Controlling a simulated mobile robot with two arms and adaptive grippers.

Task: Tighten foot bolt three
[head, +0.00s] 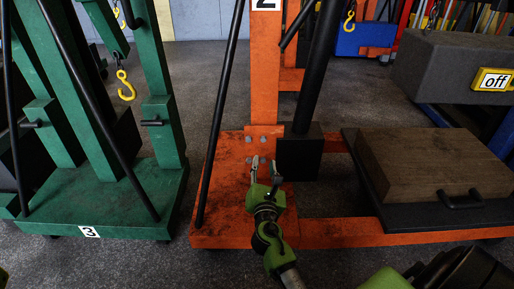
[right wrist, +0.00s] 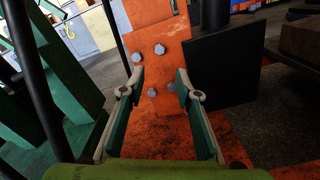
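Several grey hex bolts (right wrist: 160,48) sit on the orange foot plate at the base of the orange upright marked 2 (head: 264,90). In the right wrist view, two bolts are higher up and two are lower, the lower ones (right wrist: 152,92) between my finger lines. No marking shows which is bolt three. My right gripper (head: 264,163) is just in front of the bolts, with its fingers apart and nothing between them; the right wrist view shows the same gap (right wrist: 159,80). It partly hides the lower bolts in the head view. My left gripper is not in view.
A black post with a square block (head: 299,158) stands right beside the bolts. A slanted black rod (head: 218,130) rises at the left. A green jack marked 3 (head: 110,205) stands further left. A wooden block (head: 430,165) lies on a dark platform at the right.

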